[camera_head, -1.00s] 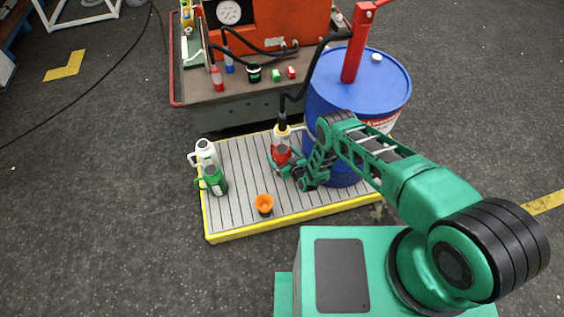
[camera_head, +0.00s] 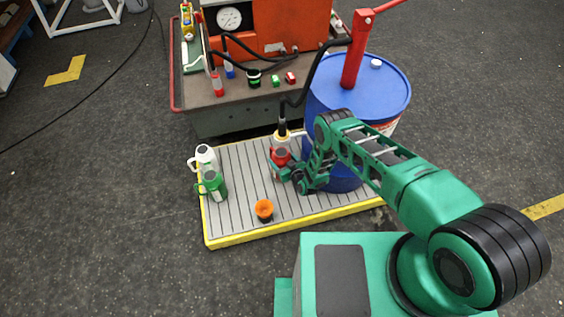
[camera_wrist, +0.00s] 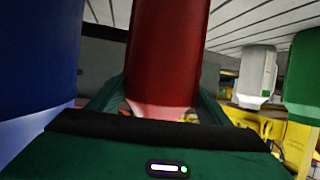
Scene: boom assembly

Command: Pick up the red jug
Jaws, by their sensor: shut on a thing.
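The red jug (camera_head: 281,155) stands near the back of the slatted, yellow-edged platform (camera_head: 241,169), left of the blue drum. In the wrist view the red jug (camera_wrist: 168,52) fills the middle, between the two green fingers. My gripper (camera_head: 281,170) is shut on the red jug from the front right. The gripper (camera_wrist: 160,108) also shows in the wrist view. My arm and the jug's own body hide part of the contact. I cannot tell whether the jug's base is touching the platform.
A blue drum (camera_head: 338,97) with a red pump stands close on the right. A white jug (camera_head: 205,157) and a green jug (camera_head: 214,185) stand at the platform's left. An orange funnel-like cup (camera_head: 264,207) is in front. A cluttered bench (camera_head: 228,117) stands behind.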

